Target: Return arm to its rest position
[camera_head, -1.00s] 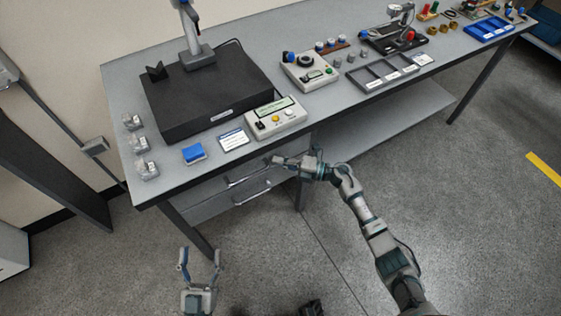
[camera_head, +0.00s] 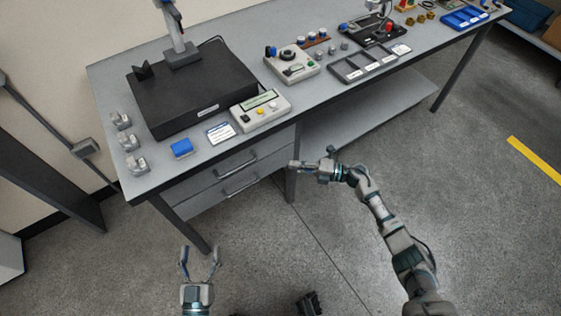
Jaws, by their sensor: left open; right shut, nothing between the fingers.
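My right arm (camera_head: 384,218) reaches in from the lower right. Its gripper (camera_head: 292,165) is shut and empty, pointing left, just right of the drawer handles below the table top; it appears apart from them. My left gripper (camera_head: 199,262) is at the bottom of the picture, left of the middle. It points up, its two fingers spread wide with nothing between them. Most of the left arm is out of view.
The grey workbench (camera_head: 115,82) holds a black measuring machine base (camera_head: 190,95), a control box (camera_head: 261,110), a blue block (camera_head: 182,148) and metal blocks (camera_head: 136,163). Two drawers (camera_head: 228,182) hang below and look closed. Open floor (camera_head: 480,230) lies to the right.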

